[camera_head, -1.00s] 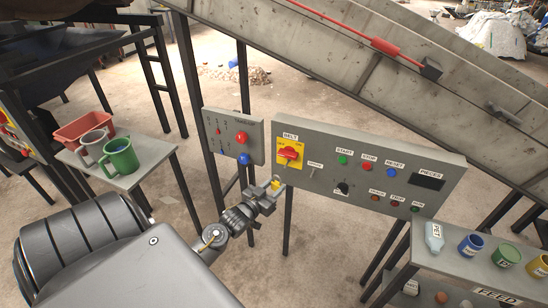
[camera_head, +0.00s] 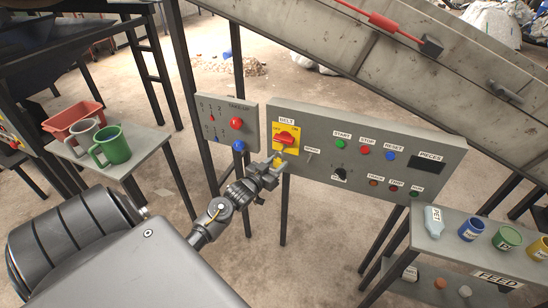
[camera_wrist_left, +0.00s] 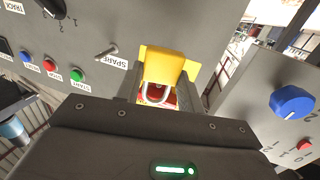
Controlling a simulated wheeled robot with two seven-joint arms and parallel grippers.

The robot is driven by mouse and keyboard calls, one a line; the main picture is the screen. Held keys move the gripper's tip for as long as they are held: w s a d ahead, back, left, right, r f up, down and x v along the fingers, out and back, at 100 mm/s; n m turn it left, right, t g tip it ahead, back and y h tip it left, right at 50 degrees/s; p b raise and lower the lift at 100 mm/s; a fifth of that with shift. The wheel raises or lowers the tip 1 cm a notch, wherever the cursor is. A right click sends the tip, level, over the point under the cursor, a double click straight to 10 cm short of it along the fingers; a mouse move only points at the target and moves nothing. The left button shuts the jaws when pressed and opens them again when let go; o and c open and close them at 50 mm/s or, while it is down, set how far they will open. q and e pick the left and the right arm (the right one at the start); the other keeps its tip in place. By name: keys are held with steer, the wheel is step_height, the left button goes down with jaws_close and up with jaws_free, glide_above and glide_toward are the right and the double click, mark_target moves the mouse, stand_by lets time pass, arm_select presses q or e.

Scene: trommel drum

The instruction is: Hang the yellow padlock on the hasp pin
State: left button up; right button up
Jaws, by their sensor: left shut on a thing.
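The yellow padlock (camera_head: 279,161) is in my left gripper (camera_head: 274,167), just below the red-and-yellow BELT switch (camera_head: 286,139) on the grey panel. In the left wrist view the padlock (camera_wrist_left: 166,66) has its yellow body between the fingers of my left gripper (camera_wrist_left: 162,92). Its silver shackle (camera_wrist_left: 158,97) points toward the switch, whose red part shows behind it. The hasp pin cannot be made out clearly. I cannot tell whether the shackle touches anything. My right gripper is not in view.
The panel also carries the SPARE toggle (camera_wrist_left: 108,52) and several buttons. A smaller panel (camera_head: 222,125) with red and blue knobs stands to the left. Mugs and a red bin (camera_head: 75,122) stand on a side table. A feed shelf (camera_head: 450,250) is at the right.

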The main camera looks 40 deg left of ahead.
arm_select(q)
steer(key=shift+w+a+f+b, duration=0.1)
steer(key=shift+w+a+b, duration=0.15)
steer(key=shift+w+b, duration=0.35)
steer(key=shift+w+a+f+b, duration=0.1)
steer(key=shift+w+a+b, duration=0.1)
steer(key=shift+w+b, duration=0.35)
steer(key=shift+w+a+f, duration=0.2)
steer(key=shift+w, duration=0.55)
steer(key=o, duration=1.1)
steer(key=shift+f, duration=0.1)
